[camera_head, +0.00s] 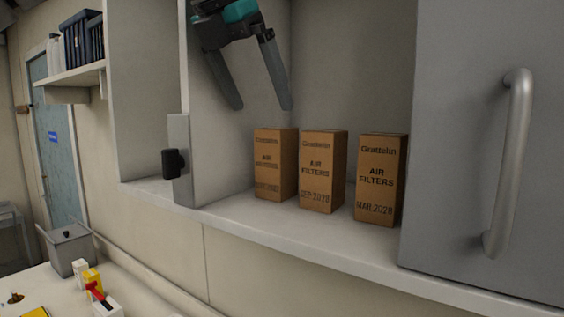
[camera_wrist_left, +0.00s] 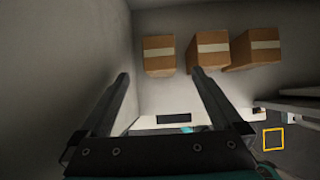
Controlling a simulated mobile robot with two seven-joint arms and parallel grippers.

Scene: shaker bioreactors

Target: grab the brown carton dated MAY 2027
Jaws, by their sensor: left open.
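Three brown cartons stand upright in a row on the shelf. The left carton (camera_head: 274,164) has a date too blurred to read with certainty. The middle carton (camera_head: 322,171) reads AIR FILTERS with a blurred date starting SEP. The right carton (camera_head: 380,179) seems to read MAR 2028. My left gripper (camera_head: 264,108) is open and empty, pointing down above and slightly left of the left carton. In the left wrist view the cartons' taped tops show beyond the fingers, the leftmost carton (camera_wrist_left: 159,55) nearest ahead of the gripper (camera_wrist_left: 160,76). My right gripper is not in view.
The cabinet's white side wall (camera_head: 228,150) stands close left of the cartons. A grey door with a handle (camera_head: 508,165) is at the right. The shelf's front strip (camera_head: 290,228) is clear. Below left, a counter holds a grey bin (camera_head: 70,250) and small items.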

